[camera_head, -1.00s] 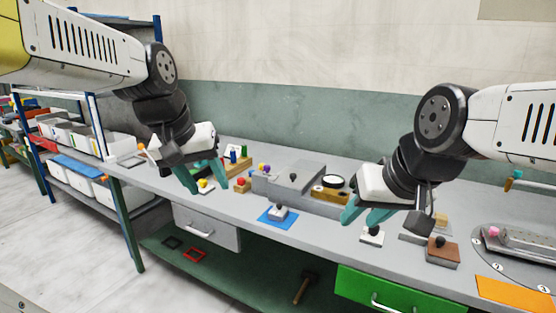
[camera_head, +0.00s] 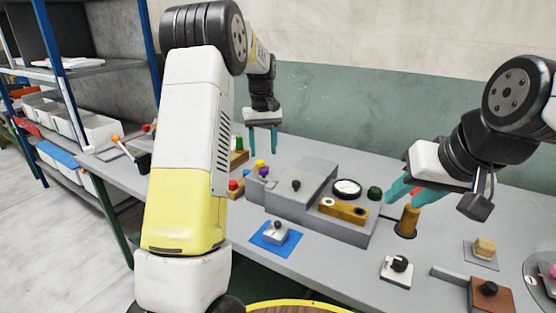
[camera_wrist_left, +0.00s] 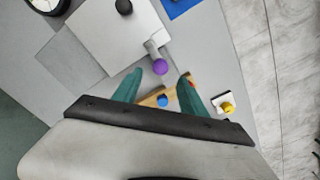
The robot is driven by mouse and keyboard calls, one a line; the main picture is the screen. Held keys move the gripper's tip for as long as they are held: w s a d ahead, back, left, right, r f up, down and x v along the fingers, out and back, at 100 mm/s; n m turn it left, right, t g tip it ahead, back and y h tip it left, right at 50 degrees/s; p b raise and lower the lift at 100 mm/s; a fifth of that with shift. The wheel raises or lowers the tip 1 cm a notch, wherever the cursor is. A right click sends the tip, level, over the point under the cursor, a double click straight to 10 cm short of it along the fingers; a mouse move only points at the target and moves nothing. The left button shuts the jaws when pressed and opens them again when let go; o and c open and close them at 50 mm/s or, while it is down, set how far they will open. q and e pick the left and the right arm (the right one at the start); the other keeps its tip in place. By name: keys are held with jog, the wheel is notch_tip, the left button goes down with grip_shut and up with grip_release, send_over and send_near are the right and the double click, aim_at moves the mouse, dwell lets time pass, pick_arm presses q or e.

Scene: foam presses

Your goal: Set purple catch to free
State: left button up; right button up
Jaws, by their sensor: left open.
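The purple catch (camera_head: 264,172) is a purple ball knob beside the left end of a grey press (camera_head: 305,178). In the left wrist view the purple knob (camera_wrist_left: 159,67) sits at the end of a short grey lever (camera_wrist_left: 151,47) next to the light grey block. My left gripper (camera_head: 262,152) is open and empty, pointing down above and behind the knob. In the wrist view its fingertips (camera_wrist_left: 161,75) lie on either side of the knob, apart from it. Which position the catch is in, I cannot tell. My right gripper (camera_head: 403,201) is open and empty at the right.
A gauge (camera_head: 347,188), a green knob (camera_head: 375,193) and a brass-coloured block (camera_head: 342,209) are at the press's right. A blue mat (camera_head: 270,240) lies in front. A wooden block (camera_wrist_left: 150,99) with a blue knob and a yellow knob (camera_wrist_left: 228,107) are near my left fingers.

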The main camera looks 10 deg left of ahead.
aim_at(264, 168)
pick_arm(q)
notch_tip(264, 168, down, 7)
jog(key=shift+r, duration=0.15)
grip_shut()
dwell(1.5)
